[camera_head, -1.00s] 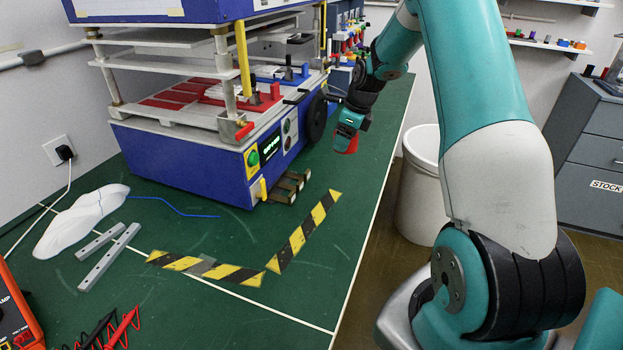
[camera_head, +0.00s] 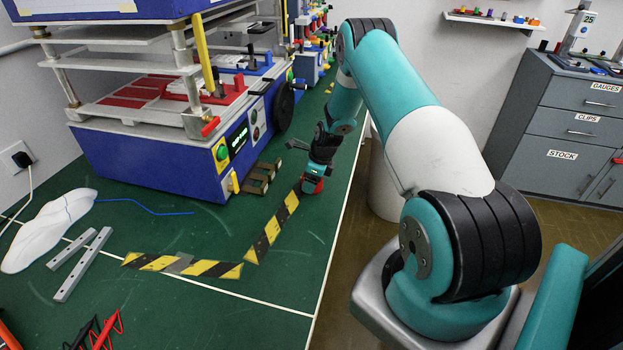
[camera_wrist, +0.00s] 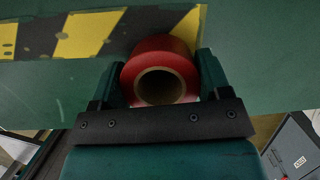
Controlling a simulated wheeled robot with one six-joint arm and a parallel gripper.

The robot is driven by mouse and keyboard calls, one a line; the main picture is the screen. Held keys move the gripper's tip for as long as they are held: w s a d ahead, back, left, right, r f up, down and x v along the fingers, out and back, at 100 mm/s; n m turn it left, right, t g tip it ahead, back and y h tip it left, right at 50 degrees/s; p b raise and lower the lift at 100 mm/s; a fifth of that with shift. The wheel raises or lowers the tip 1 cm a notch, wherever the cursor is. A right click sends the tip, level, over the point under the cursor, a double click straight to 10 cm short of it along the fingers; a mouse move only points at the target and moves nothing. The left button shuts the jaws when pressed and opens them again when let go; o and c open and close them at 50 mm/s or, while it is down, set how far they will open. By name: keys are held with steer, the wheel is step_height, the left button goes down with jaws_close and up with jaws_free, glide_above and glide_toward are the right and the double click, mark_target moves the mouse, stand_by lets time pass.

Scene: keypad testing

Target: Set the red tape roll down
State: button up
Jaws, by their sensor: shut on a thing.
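The red tape roll (camera_wrist: 160,68) is between the two fingers of my gripper (camera_wrist: 158,80) in the wrist view, its round hole facing the camera. My gripper (camera_head: 314,184) is shut on the roll. In the head view the roll (camera_head: 312,187) shows as a small red patch under the gripper, low over the green bench (camera_head: 285,275) or touching it; I cannot tell which. It is beside the far end of the yellow-and-black striped tape (camera_head: 272,228).
A blue test machine (camera_head: 165,165) stands to the left, with small brown blocks (camera_head: 262,175) at its corner. Two grey bars (camera_head: 80,262) and a white cloth-like shape (camera_head: 48,230) lie at the left. The bench's right edge is close to the gripper. The bench right of the stripes is clear.

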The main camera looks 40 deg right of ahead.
steer(key=shift+f, duration=0.2)
steer(key=o, duration=1)
steer(key=shift+c, duration=0.2)
steer(key=shift+r, duration=0.1)
